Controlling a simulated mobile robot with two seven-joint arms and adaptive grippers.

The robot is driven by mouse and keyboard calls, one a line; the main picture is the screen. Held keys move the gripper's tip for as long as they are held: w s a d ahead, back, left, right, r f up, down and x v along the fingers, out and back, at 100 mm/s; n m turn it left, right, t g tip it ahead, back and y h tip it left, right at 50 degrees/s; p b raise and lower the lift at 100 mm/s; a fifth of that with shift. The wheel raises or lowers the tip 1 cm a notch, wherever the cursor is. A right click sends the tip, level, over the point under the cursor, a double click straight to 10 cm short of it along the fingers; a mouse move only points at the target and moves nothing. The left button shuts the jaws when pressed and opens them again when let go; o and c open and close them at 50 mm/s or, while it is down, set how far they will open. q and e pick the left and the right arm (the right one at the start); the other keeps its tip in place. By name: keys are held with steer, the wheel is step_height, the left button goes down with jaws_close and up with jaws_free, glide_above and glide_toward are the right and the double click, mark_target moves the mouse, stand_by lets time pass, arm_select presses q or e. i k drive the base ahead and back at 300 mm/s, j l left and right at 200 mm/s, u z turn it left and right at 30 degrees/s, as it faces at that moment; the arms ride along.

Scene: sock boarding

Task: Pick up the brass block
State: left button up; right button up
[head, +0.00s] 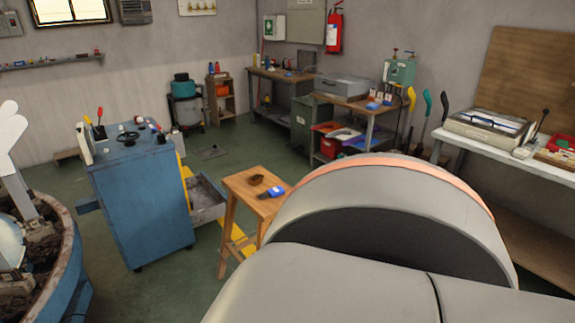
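I cannot make out a brass block for certain. A small dark brown object (257,179) lies on top of a wooden stool (240,185) in the middle of the view, next to a small blue object (276,191); it is too small to tell what it is. A large grey rounded part with an orange band, which looks like my own arm, fills the lower right and hides the floor and part of the stool behind it. Neither gripper shows in the head view.
A blue cabinet (145,205) with tools on top and an open lower drawer (207,200) stands left of the stool. A round blue machine (62,255) is at the left edge. Workbenches line the back and right walls.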

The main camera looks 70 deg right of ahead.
mark_target(257, 178)
steer(key=z, duration=2.05)
steer(key=i+j+z, duration=0.15)
steer(key=z, duration=0.8)
steer(key=i+j+z, duration=0.2)
steer(key=j+z, duration=0.2)
steer(key=j, duration=0.15)
steer(key=i+j+z, duration=0.2)
steer(key=j, duration=0.15)
steer(key=j+z, duration=0.1)
steer(key=j, duration=0.35)
steer(key=i+j+z, duration=0.15)
steer(key=j, duration=0.35)
